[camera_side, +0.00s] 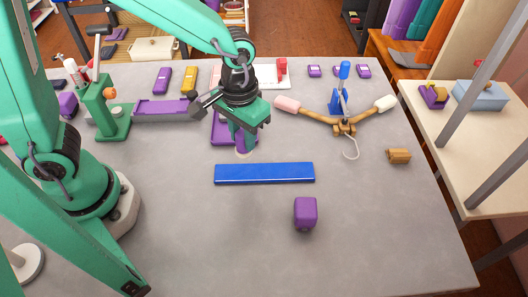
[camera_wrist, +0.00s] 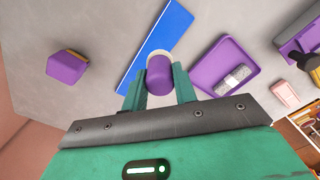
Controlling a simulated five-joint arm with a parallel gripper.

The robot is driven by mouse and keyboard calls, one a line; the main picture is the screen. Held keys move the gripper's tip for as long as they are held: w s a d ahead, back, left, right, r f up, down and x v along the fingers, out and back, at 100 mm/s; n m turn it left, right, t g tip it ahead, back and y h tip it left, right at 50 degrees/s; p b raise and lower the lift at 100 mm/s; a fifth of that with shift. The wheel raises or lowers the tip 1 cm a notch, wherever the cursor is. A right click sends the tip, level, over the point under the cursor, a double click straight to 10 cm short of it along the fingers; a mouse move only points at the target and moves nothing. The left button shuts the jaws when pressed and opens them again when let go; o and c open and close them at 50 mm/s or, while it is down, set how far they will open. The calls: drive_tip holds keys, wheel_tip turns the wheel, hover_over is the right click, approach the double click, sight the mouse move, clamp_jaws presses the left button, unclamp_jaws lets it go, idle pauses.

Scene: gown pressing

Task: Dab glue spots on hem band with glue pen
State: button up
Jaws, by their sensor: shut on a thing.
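My gripper (camera_side: 244,143) is shut on the glue pen, whose purple end (camera_wrist: 160,75) shows between the green fingers in the wrist view. A pale part of the pen (camera_side: 242,153) shows below the fingers in the side view. The hem band, a flat blue strip (camera_side: 265,173), lies on the grey table just in front of the gripper; it also shows as a blue strip (camera_wrist: 152,42) beyond the pen in the wrist view. The pen is beside the band's far edge, and I cannot tell how high its tip is above the table.
A purple block (camera_side: 305,212) stands in front of the band. A purple tray (camera_wrist: 200,77) with a grey speckled item lies close to the gripper. A wooden hanger (camera_side: 310,116), a blue-handled tool (camera_side: 344,72) and a green press (camera_side: 112,122) stand farther back. The front table is mostly clear.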

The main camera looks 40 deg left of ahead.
sight(243, 150)
drive_tip(key=shift+f, duration=0.2)
drive_tip(key=shift+f, duration=2.35)
drive_tip(key=shift+f, duration=1)
drive_tip(key=shift+r, duration=1.1)
drive_tip(key=shift+s, duration=0.1)
drive_tip(key=shift+s+a, duration=1.3)
drive_tip(key=shift+a, duration=0.1)
drive_tip(key=shift+f, duration=1.1)
